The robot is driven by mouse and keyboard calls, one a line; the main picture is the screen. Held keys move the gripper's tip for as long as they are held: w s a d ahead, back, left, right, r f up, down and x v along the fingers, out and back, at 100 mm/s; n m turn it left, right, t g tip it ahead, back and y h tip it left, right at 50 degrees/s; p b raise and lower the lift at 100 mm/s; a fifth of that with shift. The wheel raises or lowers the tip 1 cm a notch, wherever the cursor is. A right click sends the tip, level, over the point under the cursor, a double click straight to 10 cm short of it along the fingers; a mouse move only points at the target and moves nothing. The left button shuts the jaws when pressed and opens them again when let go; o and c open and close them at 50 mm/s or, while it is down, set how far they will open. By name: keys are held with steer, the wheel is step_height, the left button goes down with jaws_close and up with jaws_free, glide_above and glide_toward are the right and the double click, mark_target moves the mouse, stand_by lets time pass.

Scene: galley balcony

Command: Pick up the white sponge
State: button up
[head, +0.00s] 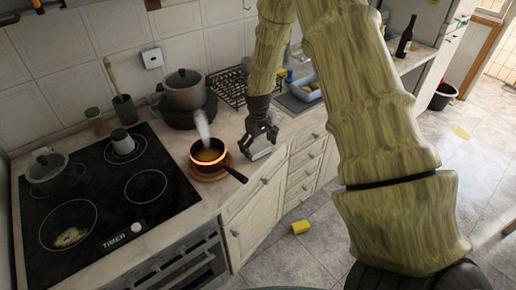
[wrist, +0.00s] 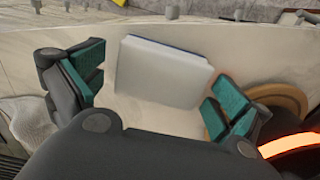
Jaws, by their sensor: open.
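The white sponge (wrist: 160,72) lies on the counter in the wrist view, a pale block with a thin dark blue edge along its far side. My gripper (wrist: 150,92) is open, with one green-padded finger on each side of the sponge. The left finger is a little apart from it; the right finger is close to its lower right corner, and I cannot tell if they touch. In the head view, my gripper (head: 262,140) points down over the counter, and the sponge (head: 262,150) shows only partly beneath it.
A small pot (head: 208,156) with a glowing orange rim steams on a round wooden board, left of my gripper. A stove (head: 100,205) with pans is further left. A larger pot (head: 184,90) stands behind. The counter's front edge is close, with drawers below. A yellow block (head: 300,227) lies on the floor.

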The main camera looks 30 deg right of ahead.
mark_target(258, 147)
steer(key=shift+s+f, duration=0.1)
steer(key=shift+f, duration=0.1)
steer(key=shift+a+f, duration=0.1)
steer(key=c, duration=0.7)
steer(key=shift+c, duration=0.2)
steer(key=shift+r+b, duration=1.65)
steer(key=shift+r, duration=3.35)
